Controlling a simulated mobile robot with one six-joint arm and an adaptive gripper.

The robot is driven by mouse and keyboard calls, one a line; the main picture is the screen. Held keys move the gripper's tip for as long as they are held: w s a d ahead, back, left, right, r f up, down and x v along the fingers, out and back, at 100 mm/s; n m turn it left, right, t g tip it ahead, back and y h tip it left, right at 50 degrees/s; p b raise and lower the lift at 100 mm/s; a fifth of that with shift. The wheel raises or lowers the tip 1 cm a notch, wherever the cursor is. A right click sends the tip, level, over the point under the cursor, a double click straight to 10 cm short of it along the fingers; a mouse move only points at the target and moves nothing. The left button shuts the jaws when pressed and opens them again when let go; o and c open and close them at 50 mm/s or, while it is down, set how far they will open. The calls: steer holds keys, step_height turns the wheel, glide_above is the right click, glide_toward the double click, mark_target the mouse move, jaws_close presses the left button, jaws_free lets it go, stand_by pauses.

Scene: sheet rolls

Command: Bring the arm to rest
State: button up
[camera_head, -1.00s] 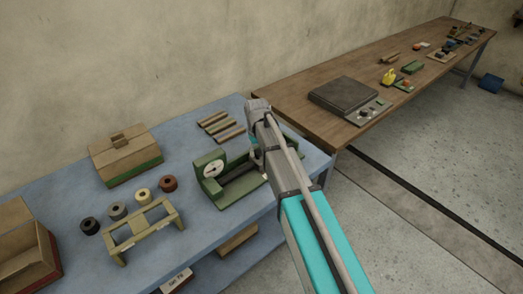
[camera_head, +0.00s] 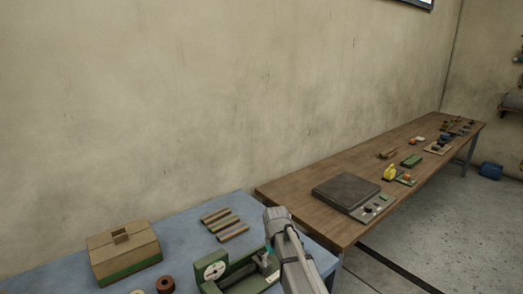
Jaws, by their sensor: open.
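My arm rises from the bottom edge, right of centre, and its wrist bends down over the green device with a round white dial (camera_head: 215,270) on the blue table. My gripper (camera_head: 265,263) shows only in part, small and dark, beside the arm link and above the device's trough. It is open, and I see nothing held in it. The fingertips are hard to make out against the device.
The blue table (camera_head: 185,222) carries a cardboard box (camera_head: 124,250), several short rolls (camera_head: 225,224) and a brown ring (camera_head: 165,285). A wooden table (camera_head: 300,192) along the wall holds a grey flat scale (camera_head: 346,191) and small items.

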steer(key=s+d+r+m, duration=0.1)
steer(key=s+d+m, duration=0.2)
steer(key=s+d, duration=0.9)
steer(key=s+p, duration=0.1)
steer(key=s, duration=0.3)
steer(key=shift+s+d+m, duration=0.15)
steer(key=shift+m, duration=0.15)
stand_by(0.5)
steer(key=c, duration=0.3)
steer(key=shift+c, duration=0.2)
